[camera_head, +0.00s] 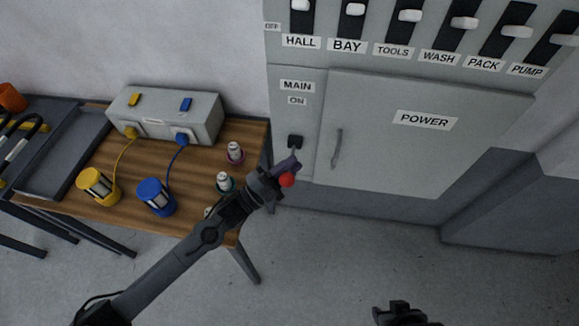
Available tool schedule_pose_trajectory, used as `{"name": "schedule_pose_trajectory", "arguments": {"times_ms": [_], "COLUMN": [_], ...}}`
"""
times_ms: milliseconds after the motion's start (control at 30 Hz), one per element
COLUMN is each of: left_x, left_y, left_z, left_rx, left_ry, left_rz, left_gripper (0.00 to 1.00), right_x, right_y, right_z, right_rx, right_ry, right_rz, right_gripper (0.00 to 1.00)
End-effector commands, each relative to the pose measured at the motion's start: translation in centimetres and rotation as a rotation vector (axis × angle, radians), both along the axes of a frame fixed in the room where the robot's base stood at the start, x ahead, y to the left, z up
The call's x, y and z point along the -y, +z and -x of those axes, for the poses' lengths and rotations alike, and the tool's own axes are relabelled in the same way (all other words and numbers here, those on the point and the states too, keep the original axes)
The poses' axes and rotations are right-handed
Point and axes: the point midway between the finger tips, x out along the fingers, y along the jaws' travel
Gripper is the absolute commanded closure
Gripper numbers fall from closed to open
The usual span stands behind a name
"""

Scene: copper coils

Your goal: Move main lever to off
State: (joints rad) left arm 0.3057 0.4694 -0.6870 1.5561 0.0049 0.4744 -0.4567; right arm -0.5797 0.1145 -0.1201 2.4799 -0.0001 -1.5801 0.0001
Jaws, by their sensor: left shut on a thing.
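The main lever (288,180) has a red knob and hangs below a dark slot under the MAIN and ON labels (297,92) on the grey cabinet. My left gripper (287,170) is at the lever, shut on it, with the red knob showing just past the fingertips. The fingers hide much of the lever's shaft. My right gripper (400,314) is at the bottom edge, away from the cabinet; its fingertips are too dark and cut off to judge.
The cabinet has a POWER door (425,150) with a handle (337,149) right of the lever, and several white-knobbed switches above. A wooden table (125,207) at left holds a grey box (165,112), yellow (97,186) and blue coils (155,197) and small bottles. The floor at right is clear.

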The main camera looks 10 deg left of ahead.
Motion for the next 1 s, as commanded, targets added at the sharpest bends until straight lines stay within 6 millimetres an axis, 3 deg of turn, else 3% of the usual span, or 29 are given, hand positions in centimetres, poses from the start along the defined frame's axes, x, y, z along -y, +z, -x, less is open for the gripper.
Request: {"name": "schedule_pose_trajectory", "arguments": {"times_ms": [33,67,100,200,567,867,1000], "left_x": [0.0,0.0,0.0,0.0,0.0,0.0,2.9], "left_y": [0.0,0.0,0.0,0.0,0.4,4.6,6.1], "left_z": [0.0,0.0,0.0,0.0,0.0,0.0,1.5], "left_rx": [-0.001,-0.001,-0.001,-0.001,0.000,0.003,0.002], "left_ry": [0.000,0.000,0.000,0.000,0.000,0.000,-0.009], "left_rz": [-0.001,-0.001,-0.001,-0.001,0.000,0.002,0.007], "left_gripper": [1.00,0.81,0.75,0.64,0.64,0.64,0.64], "right_x": [0.0,0.0,0.0,0.0,0.2,0.2,0.3], "right_y": [0.0,0.0,0.0,0.0,0.1,0.9,1.2], "right_z": [0.0,0.0,0.0,0.0,0.0,0.0,0.0], "right_rx": [0.000,0.000,0.000,0.000,0.000,0.000,0.000], "right_ry": [0.000,0.000,0.000,0.000,0.004,0.006,0.006], "right_rz": [0.000,0.000,0.000,0.000,0.007,0.009,0.011], "right_gripper": [0.57,0.57,0.57,0.57,0.57,0.57,0.57]}}
